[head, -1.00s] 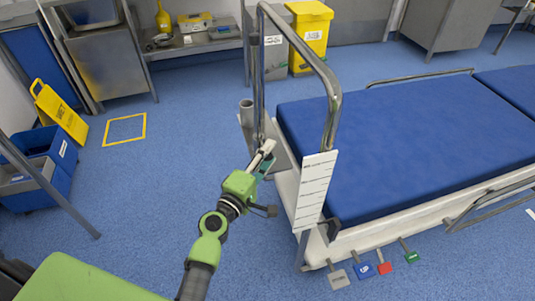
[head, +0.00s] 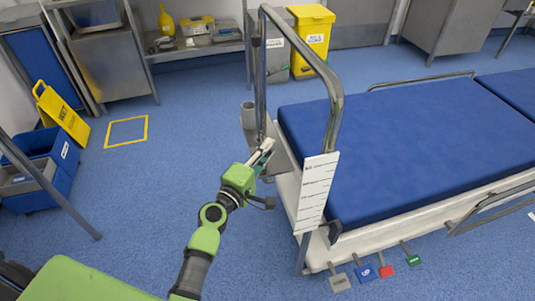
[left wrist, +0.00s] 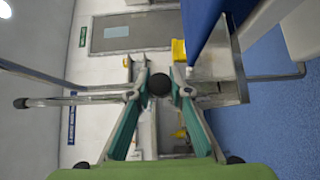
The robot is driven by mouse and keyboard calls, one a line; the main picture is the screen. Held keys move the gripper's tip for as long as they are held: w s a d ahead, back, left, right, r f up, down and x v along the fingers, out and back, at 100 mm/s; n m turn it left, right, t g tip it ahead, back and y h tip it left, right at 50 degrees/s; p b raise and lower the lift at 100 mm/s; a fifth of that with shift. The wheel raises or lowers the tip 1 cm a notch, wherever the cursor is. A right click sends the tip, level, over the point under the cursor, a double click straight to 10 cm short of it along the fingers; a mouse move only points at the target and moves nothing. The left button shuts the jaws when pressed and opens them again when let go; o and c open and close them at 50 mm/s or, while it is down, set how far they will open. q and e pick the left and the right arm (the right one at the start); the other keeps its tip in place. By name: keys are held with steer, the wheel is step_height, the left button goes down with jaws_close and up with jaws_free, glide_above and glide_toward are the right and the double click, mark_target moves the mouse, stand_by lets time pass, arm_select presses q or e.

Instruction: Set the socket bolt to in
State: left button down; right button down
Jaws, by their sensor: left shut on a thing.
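A dark round knob (left wrist: 159,84), which looks like the head of the socket bolt, shows in the left wrist view. My left gripper (left wrist: 160,78) is shut on it, with one teal-lined finger on each side. In the head view my left gripper (head: 266,150) is at the near-left end of the operating table (head: 420,140), by the foot of the bent metal rail (head: 333,100). The knob is hidden there by the fingers. How far the bolt sits in its socket cannot be told. My right gripper is not in view.
A grey tube (head: 247,115) stands just beyond the gripper. A white marked plate (head: 316,192) hangs at the table's corner. Several coloured pedals (head: 364,272) stick out below the table. Blue bins (head: 45,165) and a yellow sign (head: 60,112) stand left. The floor between is clear.

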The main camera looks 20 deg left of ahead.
arm_select(q)
steer(key=c, duration=1.8)
jaws_free()
steer(key=shift+w+a, duration=0.1)
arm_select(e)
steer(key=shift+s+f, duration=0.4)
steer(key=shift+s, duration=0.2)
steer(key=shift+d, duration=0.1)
arm_select(q)
steer(key=shift+s, duration=0.35)
steer(key=s, duration=0.3)
steer(key=s+a, duration=0.1)
steer(key=s, duration=0.3)
steer(key=s+a, duration=0.1)
steer(key=s, duration=0.3)
steer(key=shift+a, duration=0.15)
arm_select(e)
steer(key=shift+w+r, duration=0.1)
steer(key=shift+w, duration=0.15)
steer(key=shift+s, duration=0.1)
